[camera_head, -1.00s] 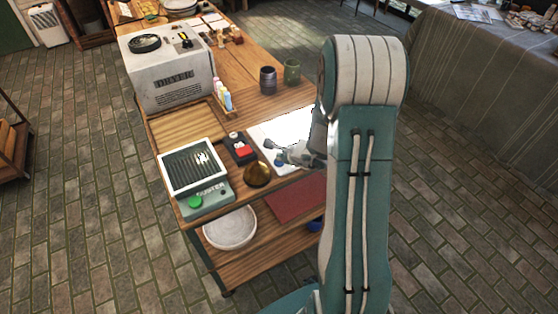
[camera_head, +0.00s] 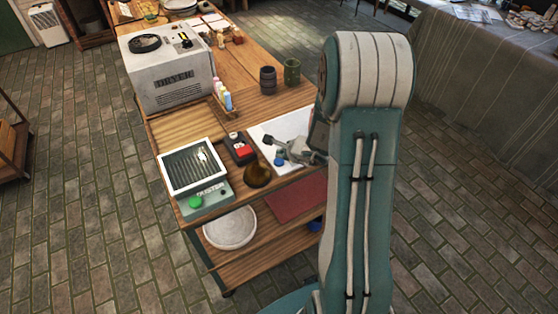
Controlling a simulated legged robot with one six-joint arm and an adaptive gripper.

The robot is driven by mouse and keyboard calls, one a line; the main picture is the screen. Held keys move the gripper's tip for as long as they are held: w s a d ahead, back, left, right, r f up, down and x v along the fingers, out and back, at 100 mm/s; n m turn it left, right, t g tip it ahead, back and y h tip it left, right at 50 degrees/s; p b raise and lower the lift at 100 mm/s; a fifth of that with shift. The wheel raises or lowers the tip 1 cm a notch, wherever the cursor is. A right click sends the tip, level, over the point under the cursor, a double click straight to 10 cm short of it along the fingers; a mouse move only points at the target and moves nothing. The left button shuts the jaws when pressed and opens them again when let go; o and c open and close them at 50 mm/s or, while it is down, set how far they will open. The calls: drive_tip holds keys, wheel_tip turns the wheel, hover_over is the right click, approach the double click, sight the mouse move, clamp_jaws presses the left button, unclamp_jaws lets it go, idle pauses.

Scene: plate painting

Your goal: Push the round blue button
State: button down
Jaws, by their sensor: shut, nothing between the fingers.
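The round blue button (camera_head: 280,161) sits on the front left part of a white panel (camera_head: 262,133) on the wooden table. My gripper (camera_head: 277,144) is shut and empty. My arm hides the right part of the panel.
Left of the panel are a red and black box (camera_head: 240,149), a dark gold bowl (camera_head: 257,174) and a duster with a green button (camera_head: 195,202). A dryer (camera_head: 172,75), small bottles (camera_head: 223,95) and two cups (camera_head: 268,80) stand farther back. A plate (camera_head: 230,228) lies on the lower shelf.

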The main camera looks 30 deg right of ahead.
sight(279, 162)
drive_tip(key=shift+r, duration=3)
drive_tip(key=s+a+r+n+g+y, duration=0.25)
drive_tip(key=s+a+r+n, duration=0.55)
drive_tip(key=a+r+n, duration=0.55)
drive_tip(key=s+r+n+h, duration=0.2)
drive_tip(key=s+n, duration=0.3)
drive_tip(key=s, duration=0.3)
drive_tip(key=s+a+r+n+h, duration=0.1)
drive_tip(key=s+r+n+h, duration=0.1)
drive_tip(key=s+n, duration=0.3)
drive_tip(key=s+g, duration=0.1)
drive_tip(key=s, duration=0.3)
drive_tip(key=shift+a+r+n+h, duration=0.15)
drive_tip(key=shift+r+n+h, duration=0.2)
drive_tip(key=shift+r, duration=0.05)
